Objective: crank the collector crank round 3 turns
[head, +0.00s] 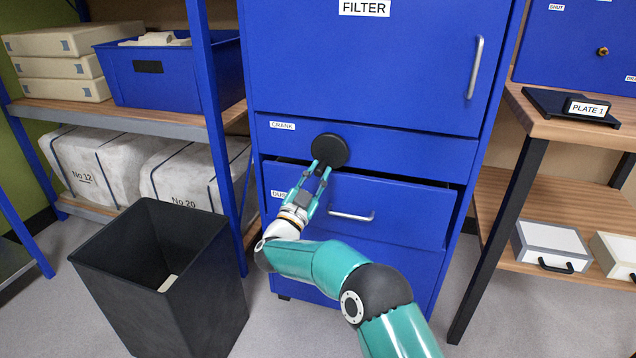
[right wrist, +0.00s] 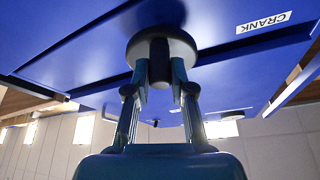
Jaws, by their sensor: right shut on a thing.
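The collector crank (head: 331,149) is a round black disc on the blue cabinet front, to the right of the CRANK label (head: 283,125). My right gripper (head: 318,172) reaches up to it from below. In the right wrist view the disc (right wrist: 190,48) shows from beneath with a black handle (right wrist: 159,62) standing out from it. The fingers of my right gripper (right wrist: 160,85) are shut on that handle, one on each side. The handle is mostly hidden by the fingers in the head view. My left gripper is not in view.
Below the crank a drawer (head: 400,205) with a bar handle (head: 352,216) stands slightly open. The FILTER door (head: 410,65) above is shut. A black bin (head: 225,290) stands on the floor at left. A bench with a PLATE 1 stand (head: 588,108) is at right.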

